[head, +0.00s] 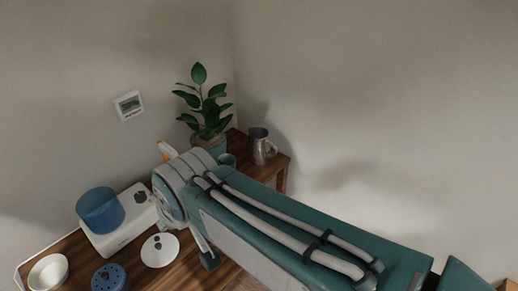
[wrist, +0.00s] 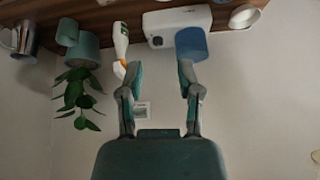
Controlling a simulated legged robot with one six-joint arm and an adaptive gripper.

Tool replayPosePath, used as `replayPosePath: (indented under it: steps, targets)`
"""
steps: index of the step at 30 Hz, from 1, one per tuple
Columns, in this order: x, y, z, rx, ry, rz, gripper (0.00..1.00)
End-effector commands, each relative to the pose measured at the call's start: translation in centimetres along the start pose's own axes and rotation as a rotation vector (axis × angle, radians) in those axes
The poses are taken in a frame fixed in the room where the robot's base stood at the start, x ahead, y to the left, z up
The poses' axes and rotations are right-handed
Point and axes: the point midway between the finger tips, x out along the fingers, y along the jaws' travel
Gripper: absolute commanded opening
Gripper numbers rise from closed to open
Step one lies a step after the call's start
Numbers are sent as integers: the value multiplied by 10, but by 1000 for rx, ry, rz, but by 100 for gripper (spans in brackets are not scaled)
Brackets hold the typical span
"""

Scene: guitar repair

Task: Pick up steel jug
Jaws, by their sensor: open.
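The steel jug (head: 260,147) stands upright on the right end of the wooden surface in the head view, its handle toward the right. In the wrist view, where the scene appears upside down, the jug (wrist: 25,38) is at the upper left edge and partly cut off. My gripper (wrist: 158,68) is open and empty in the wrist view, its two fingers spread, with the jug well to their left.
A teal-potted plant (head: 203,105) and a teal cup (head: 227,160) stand left of the jug. An orange-and-white bottle (wrist: 121,42), a white device with a blue container (head: 100,210), a white lid (head: 160,250) and a white bowl (head: 48,272) are farther left. Walls close the corner behind.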

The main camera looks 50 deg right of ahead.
Motion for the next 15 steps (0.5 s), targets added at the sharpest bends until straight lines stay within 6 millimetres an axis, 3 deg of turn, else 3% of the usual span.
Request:
replayPosePath:
  steps: [8, 15]
  targets:
    - [44, 40, -54, 257, 79, 36, 46]
    - [84, 92, -88, 477, 163, 84, 46]
